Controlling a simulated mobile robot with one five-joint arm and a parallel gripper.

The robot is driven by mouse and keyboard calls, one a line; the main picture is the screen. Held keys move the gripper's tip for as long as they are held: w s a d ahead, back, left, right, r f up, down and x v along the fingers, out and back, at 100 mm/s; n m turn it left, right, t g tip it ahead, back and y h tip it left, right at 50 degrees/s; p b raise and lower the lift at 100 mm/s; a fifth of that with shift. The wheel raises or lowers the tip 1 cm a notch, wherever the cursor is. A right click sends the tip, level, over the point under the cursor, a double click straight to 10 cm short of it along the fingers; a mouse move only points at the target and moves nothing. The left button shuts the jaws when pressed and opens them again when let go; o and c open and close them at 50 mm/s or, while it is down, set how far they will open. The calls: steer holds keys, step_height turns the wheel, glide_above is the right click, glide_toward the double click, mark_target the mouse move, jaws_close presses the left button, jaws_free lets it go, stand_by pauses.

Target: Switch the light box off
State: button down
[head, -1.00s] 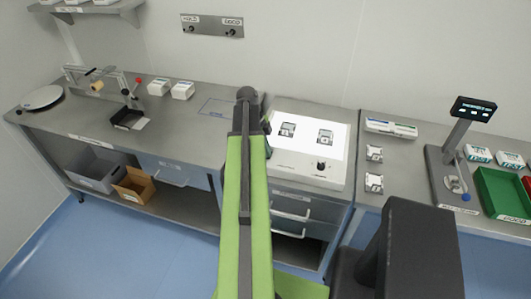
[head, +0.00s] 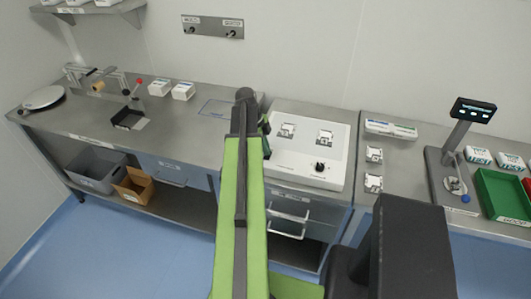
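The light box (head: 308,142) sits on the middle counter, right of my arm. Its panel is a dull off-white and does not glow. A black knob (head: 320,167) is on its front right. Two small packs, a left one (head: 287,130) and a right one (head: 325,138), lie on the panel. My gripper (head: 266,135) is at the light box's left edge, mostly hidden behind my green arm. Whether its fingers are open or touch anything cannot be seen.
Two more packs (head: 374,154) lie on the right counter, by a display stand (head: 467,125) and a green tray (head: 499,196). The left counter holds a round plate (head: 43,97) and a lever device (head: 133,108). A strip with two hooks (head: 212,27) is on the wall.

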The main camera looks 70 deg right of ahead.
steer(key=shift+r, duration=0.1)
steer(key=shift+r+p, duration=0.25)
steer(key=shift+p, duration=0.1)
steer(key=s+d+p+v, duration=0.1)
steer(key=p+v, duration=1.2)
steer(key=shift+a+r, duration=0.25)
steer(key=shift+a, duration=0.25)
